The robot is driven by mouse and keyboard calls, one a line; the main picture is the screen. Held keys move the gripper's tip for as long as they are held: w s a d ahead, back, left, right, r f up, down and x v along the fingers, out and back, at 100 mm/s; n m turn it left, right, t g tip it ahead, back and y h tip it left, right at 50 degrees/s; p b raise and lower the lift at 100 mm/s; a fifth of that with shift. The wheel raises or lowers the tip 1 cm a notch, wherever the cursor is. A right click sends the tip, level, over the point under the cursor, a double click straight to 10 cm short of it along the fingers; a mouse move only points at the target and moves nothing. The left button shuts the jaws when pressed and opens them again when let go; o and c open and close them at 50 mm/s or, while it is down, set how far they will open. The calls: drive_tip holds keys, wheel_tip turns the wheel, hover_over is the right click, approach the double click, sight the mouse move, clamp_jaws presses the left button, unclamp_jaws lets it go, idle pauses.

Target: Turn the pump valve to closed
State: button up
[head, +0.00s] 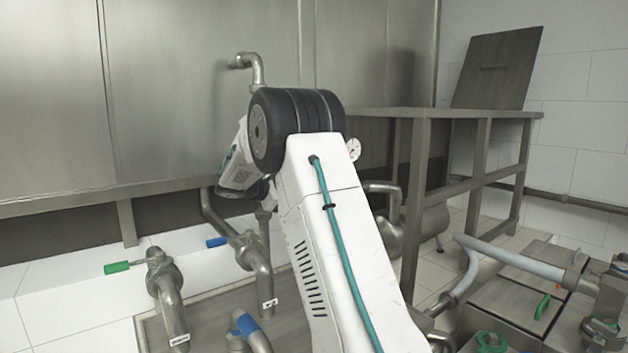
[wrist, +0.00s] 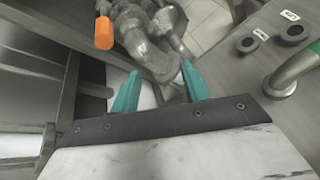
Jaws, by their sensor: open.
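In the wrist view my gripper (wrist: 160,88) is open, its two teal fingers apart with nothing between them. Beyond the fingertips are metal pipe and valve fittings (wrist: 150,50). An orange valve handle (wrist: 104,32) stands just left of them, ahead of the left finger and apart from it. I cannot tell for sure that this is the pump valve, nor its setting. In the head view my arm covers the middle, and the fingers and the orange handle are hidden. A rounded metal body, perhaps the pump, (head: 390,236) shows partly behind my arm.
A green-handled valve (head: 117,267) and a blue-handled valve (head: 216,242) sit on pipes at left. A large steel tank (head: 180,100) fills the back left. A metal frame table (head: 470,112) stands at right. Pipes and green handles crowd the lower right.

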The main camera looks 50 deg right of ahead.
drive_tip(key=d+r+n+h, duration=0.1)
drive_tip(key=d, duration=0.3)
drive_tip(key=d+r+n+h, duration=0.1)
drive_tip(key=d+h, duration=0.1)
drive_tip(key=d, duration=0.2)
drive_tip(key=w+d+r+n+g+h, duration=0.1)
drive_tip(key=d+r+n, duration=0.1)
drive_tip(key=d, duration=0.2)
drive_tip(key=shift+d+r+h, duration=0.1)
drive_tip(key=shift+h, duration=0.2)
clamp_jaws()
